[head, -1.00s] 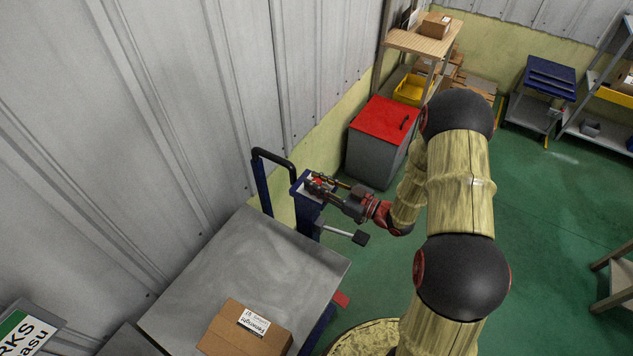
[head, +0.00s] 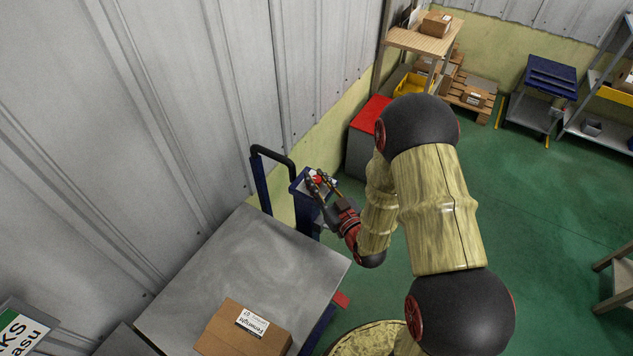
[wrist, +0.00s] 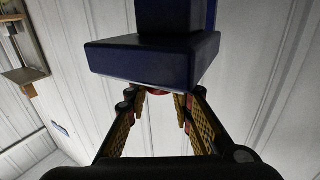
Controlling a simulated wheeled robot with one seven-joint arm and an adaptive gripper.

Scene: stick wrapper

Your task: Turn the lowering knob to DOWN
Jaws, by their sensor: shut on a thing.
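The lowering knob is a small red knob (head: 317,179) on the pale top plate of a blue control box (head: 299,188), on the lift table's post. My gripper (head: 319,181) reaches it from the lower right, its fingers on either side of the knob. In the wrist view, a sliver of red knob (wrist: 158,91) shows between my gripper's fingers (wrist: 158,108), below the dark blue box (wrist: 150,58). The gripper is shut on the knob. The knob's pointer and any DOWN marking cannot be read.
The grey lift table top (head: 245,262) carries a cardboard box (head: 240,330). A dark push handle (head: 270,153) stands beside the control box, close to the corrugated wall (head: 150,110). A red-topped cabinet (head: 368,115) is behind my arm. Green floor (head: 520,220) is open to the right.

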